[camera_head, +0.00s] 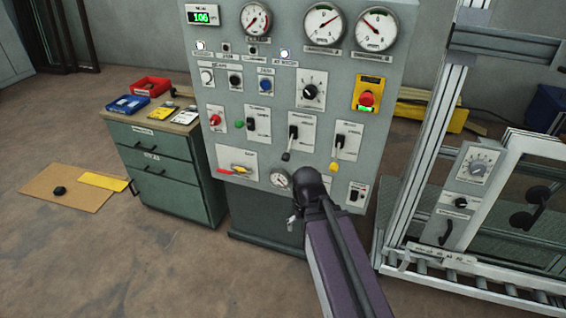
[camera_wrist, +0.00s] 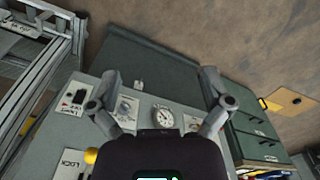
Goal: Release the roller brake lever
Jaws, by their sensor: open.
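I cannot tell by its label which lever is the roller brake. The grey console (camera_head: 225,131) carries a yellow-tipped lever (camera_head: 337,168), a black lever (camera_head: 288,146) and a red-and-yellow handle (camera_head: 241,169). The yellow tip also shows in the wrist view (camera_wrist: 91,155), at lower left. A small plate (camera_wrist: 127,106) beside the round gauge (camera_wrist: 163,117) is partly hidden by a finger. My gripper (camera_wrist: 160,80) is open and empty, fingers spread in front of the lower console. In the head view my arm hides part of the console's lower edge.
At right stands an aluminium frame (camera_head: 424,140) with rollers (camera_head: 470,278) and a small panel with a black handle (camera_head: 445,231). A red emergency button (camera_head: 367,99) is at upper right on the console. A green cabinet (camera_head: 165,175) with bins stands left.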

